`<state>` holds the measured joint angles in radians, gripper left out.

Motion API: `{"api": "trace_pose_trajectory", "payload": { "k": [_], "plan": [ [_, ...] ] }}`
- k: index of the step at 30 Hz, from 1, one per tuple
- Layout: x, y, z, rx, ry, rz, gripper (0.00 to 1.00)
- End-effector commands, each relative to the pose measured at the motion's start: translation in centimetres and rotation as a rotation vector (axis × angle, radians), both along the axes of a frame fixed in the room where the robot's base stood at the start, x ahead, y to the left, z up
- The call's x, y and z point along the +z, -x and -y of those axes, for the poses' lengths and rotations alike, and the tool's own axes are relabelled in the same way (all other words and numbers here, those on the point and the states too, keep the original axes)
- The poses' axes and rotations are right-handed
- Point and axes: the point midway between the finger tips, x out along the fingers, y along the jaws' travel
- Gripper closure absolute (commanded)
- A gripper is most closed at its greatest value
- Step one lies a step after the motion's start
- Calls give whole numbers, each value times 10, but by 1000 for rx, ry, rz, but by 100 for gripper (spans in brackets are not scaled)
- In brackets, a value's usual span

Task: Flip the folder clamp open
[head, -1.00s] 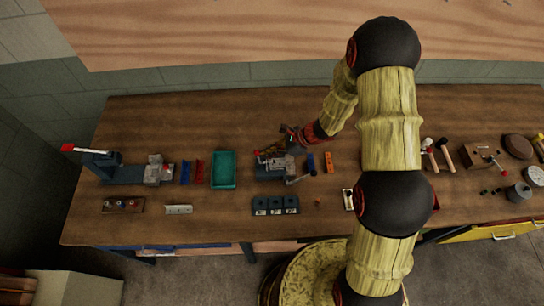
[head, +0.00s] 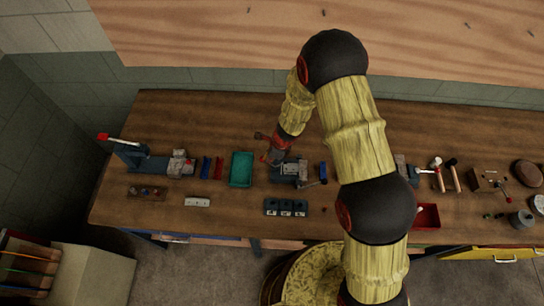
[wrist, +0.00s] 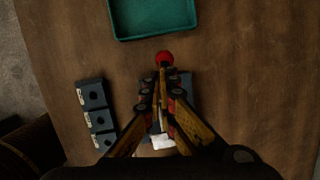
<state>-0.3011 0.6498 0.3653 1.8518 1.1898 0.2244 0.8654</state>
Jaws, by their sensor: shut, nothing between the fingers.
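A small grey bench device (head: 290,173), which looks like the folder, sits mid-bench right of the teal tray. A short lever sticks out at its right. My gripper (head: 267,156) is over its left side, pointing down. In the wrist view the fingers (wrist: 163,76) are shut together and empty. A red knob (wrist: 164,58) shows right at the fingertips. It looks like the clamp handle's end, but I cannot tell whether the fingers touch it. The fingers hide most of the device and clamp in the wrist view.
The teal tray (head: 241,169) lies just left of the device. A row of dark blocks (head: 286,207) stands in front of it. A long device with a red-tipped lever (head: 151,164) is at the far left. My arm hides part of the bench at right.

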Motion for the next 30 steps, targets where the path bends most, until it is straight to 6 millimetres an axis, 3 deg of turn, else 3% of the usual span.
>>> {"api": "trace_pose_trajectory", "payload": {
  "k": [15, 30],
  "plan": [
    [-20, -1, -37, 1, -1, -1, 100],
    [-30, -1, -48, 0, -1, -1, 100]
  ]
}}
